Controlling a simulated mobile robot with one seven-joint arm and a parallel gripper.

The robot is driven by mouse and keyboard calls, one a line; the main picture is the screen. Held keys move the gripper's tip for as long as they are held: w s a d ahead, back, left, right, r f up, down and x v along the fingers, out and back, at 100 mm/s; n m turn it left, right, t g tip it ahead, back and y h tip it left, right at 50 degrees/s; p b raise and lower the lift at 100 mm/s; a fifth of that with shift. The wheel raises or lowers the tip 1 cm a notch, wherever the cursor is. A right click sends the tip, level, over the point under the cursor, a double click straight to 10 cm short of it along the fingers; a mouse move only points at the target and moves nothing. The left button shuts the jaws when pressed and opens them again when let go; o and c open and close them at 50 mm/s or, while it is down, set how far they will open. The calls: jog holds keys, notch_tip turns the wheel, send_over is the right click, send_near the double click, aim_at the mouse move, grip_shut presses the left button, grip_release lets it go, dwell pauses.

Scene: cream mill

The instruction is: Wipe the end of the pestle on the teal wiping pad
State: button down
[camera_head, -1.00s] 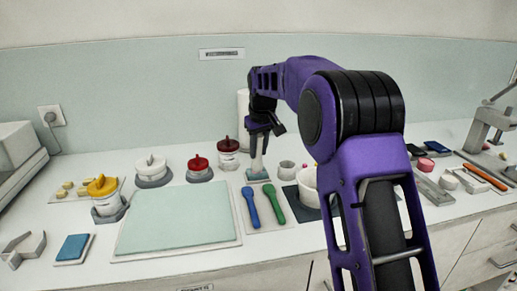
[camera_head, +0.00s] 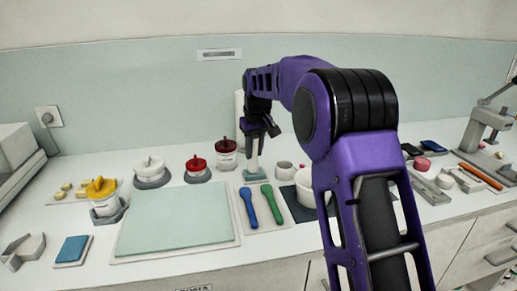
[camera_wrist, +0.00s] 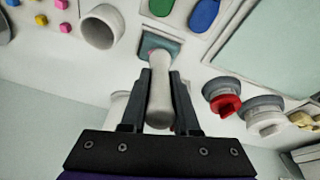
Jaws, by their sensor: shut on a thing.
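My gripper (camera_head: 257,132) is shut on the pale pestle (camera_head: 253,158), which hangs nearly upright below the fingers. In the wrist view the pestle (camera_wrist: 160,88) sits between the two fingers of my gripper (camera_wrist: 160,78), its rounded far end over the teal wiping pad (camera_wrist: 172,46). The pad (camera_head: 262,175) is small and lies on the counter behind the blue and green spoons. The pestle's end is at or just above the pad; I cannot tell whether they touch. A faint pinkish patch shows beside that end in the wrist view.
A blue spoon (camera_head: 248,207) and a green spoon (camera_head: 271,203) lie just in front of the pad. A small grey-white cup (camera_head: 284,171) and a white mortar-like bowl (camera_head: 305,190) stand to its right. Red-lidded jars (camera_head: 227,157) stand left. A large pale mat (camera_head: 178,217) lies front left.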

jog(key=shift+a, duration=0.3)
jog(key=shift+p, duration=0.95)
jog(key=shift+w+d, duration=0.2)
jog(key=shift+d, duration=1)
dwell(0.7)
